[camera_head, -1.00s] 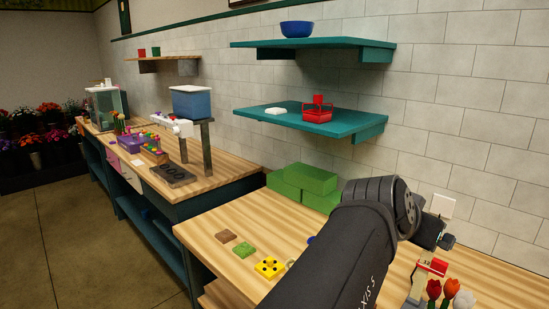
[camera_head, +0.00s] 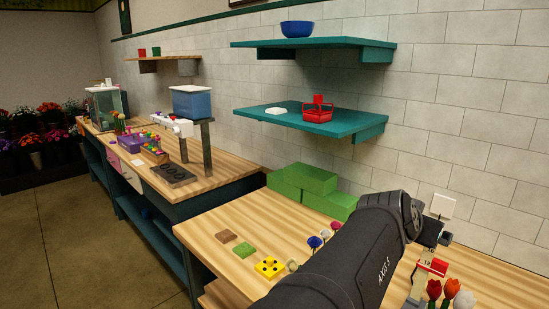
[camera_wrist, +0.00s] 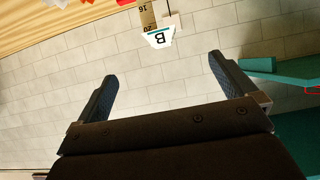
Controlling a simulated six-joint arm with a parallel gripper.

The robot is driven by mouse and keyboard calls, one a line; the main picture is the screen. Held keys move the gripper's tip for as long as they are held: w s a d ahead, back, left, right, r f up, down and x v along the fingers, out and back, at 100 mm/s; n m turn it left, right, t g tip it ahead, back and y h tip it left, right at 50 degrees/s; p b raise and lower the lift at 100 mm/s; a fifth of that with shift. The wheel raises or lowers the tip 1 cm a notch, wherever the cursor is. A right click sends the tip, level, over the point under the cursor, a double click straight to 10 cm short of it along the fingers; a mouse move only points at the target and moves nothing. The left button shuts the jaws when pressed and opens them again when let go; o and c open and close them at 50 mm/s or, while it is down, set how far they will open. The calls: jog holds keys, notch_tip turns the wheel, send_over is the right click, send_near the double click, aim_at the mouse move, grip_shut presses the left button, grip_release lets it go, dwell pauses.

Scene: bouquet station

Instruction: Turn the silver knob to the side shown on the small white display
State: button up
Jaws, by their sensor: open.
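My gripper (camera_wrist: 161,67) is open and empty in the wrist view, its two dark fingers spread in front of the tiled wall. In the head view it is mostly hidden behind my arm. I cannot make out a silver knob in either view.
Red and white flowers (camera_head: 449,291) stand at the front right, near the ruler's red slider (camera_head: 433,267). Green blocks (camera_head: 303,180) lie by the wall. A teal shelf (camera_head: 300,121) holds a red basket (camera_head: 317,114).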

jog(key=shift+s+a+r, duration=0.1)
jog(key=shift+s+a, duration=0.1)
jog(key=shift+s+d, duration=0.1)
jog(key=shift+d, duration=0.2)
jog(key=c, duration=0.6)
jog(key=d+f+g, duration=0.1)
jog(key=s+d+m+g, duration=0.1)
jog(key=s+d+f+m, duration=0.1)
jog(key=d, duration=0.1)
jog(key=shift+s+f+g, duration=0.2)
jog(key=shift+f+g, duration=0.1)
jog(key=shift+g, duration=0.1)
jog(key=c, duration=0.5)
jog(key=s+d+f+m+g+y, duration=0.3)
jog(key=s+d+f+m+y, duration=0.1)
jog(key=s, duration=0.3)
jog(key=s+d+f+m+g+y, duration=0.3)
jog(key=s+d+f+y, duration=0.1)
jog(key=s, duration=0.3)
jog(key=f, duration=1.7)
jog(key=shift+d, duration=0.2)
